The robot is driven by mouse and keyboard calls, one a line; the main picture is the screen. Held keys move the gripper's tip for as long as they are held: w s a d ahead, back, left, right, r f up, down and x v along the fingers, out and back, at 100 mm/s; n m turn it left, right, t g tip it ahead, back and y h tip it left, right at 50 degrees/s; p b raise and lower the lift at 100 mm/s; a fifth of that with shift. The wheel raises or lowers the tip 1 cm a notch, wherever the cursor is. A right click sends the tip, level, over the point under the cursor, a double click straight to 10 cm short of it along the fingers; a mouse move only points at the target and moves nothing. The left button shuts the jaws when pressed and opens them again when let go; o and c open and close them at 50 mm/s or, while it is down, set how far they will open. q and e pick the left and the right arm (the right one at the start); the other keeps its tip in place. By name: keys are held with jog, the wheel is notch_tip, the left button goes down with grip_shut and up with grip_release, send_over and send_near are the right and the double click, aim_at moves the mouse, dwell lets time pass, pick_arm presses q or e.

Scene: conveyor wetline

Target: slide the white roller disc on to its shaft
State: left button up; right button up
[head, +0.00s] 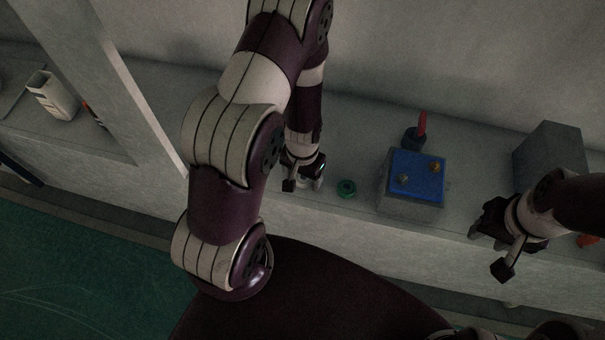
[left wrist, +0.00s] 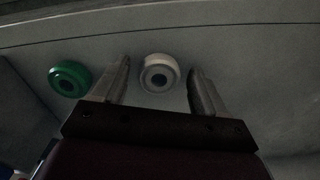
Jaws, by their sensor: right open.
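The white roller disc (left wrist: 159,82) lies on the grey bench top between my left gripper's fingers in the left wrist view, with a gap on each side. My left gripper (left wrist: 160,68) is open; in the head view (head: 304,184) it is low over the bench, and its wrist largely hides the disc. A grey box with a blue top (head: 417,172) stands to the right, with two short brass-coloured shafts, a near-left one (head: 403,179) and a far-right one (head: 434,167). Both look bare. My right gripper (head: 476,235) is open and empty near the bench's front edge, right of the box.
A green disc (head: 346,188) lies between my left gripper and the box; it also shows in the left wrist view (left wrist: 69,79). Behind the box is a dark cup with a red-handled thing (head: 422,124). A grey block (head: 549,152) stands at right, and a pale container (head: 51,96) at far left.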

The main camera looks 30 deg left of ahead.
aim_at(299, 178)
dwell(0.3)
pick_arm(q)
notch_tip(299, 178, up, 13)
jog(key=p, duration=0.8)
jog(key=shift+s+a, duration=0.15)
jog(key=shift+a, duration=0.25)
jog(key=shift+f, duration=0.1)
